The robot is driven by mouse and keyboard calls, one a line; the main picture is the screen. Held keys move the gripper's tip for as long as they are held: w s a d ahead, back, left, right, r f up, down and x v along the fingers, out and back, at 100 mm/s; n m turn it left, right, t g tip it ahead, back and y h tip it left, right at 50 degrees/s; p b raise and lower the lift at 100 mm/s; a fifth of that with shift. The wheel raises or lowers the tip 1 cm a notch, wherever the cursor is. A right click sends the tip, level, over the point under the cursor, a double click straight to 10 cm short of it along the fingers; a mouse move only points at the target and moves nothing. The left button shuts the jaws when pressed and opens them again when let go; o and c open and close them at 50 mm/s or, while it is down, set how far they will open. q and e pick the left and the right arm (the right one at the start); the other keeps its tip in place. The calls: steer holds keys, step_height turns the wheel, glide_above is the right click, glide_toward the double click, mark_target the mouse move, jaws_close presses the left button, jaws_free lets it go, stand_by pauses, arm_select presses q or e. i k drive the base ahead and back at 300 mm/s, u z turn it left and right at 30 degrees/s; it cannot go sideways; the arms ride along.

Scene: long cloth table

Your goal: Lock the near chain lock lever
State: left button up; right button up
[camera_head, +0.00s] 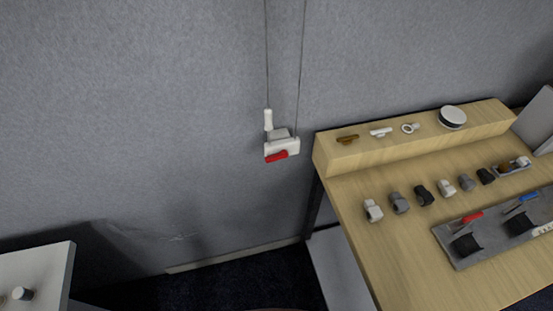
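A white and grey chain lock (279,145) is at the grey wall, with two thin dark lines running up from it out of the top of the head view. A red lever (276,156) sits at its lower left side, tilted slightly up to the right. A small white upright cylinder (268,119) is on the left line, just above the body. From here I cannot tell whether the lever is locked. Neither of my grippers is in the head view, so nothing is seen touching the lock.
A wooden table (402,262) at the right has a raised back shelf (330,158) with small fittings. A row of small grey, black and white parts lies below it. A grey tray (462,262) holds red- and blue-handled items. A white surface (52,262) is at lower left.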

mark_target(283, 154)
steer(key=k, duration=1)
steer(key=z, duration=1.35)
steer(key=i, duration=0.9)
steer(key=u, duration=1.3)
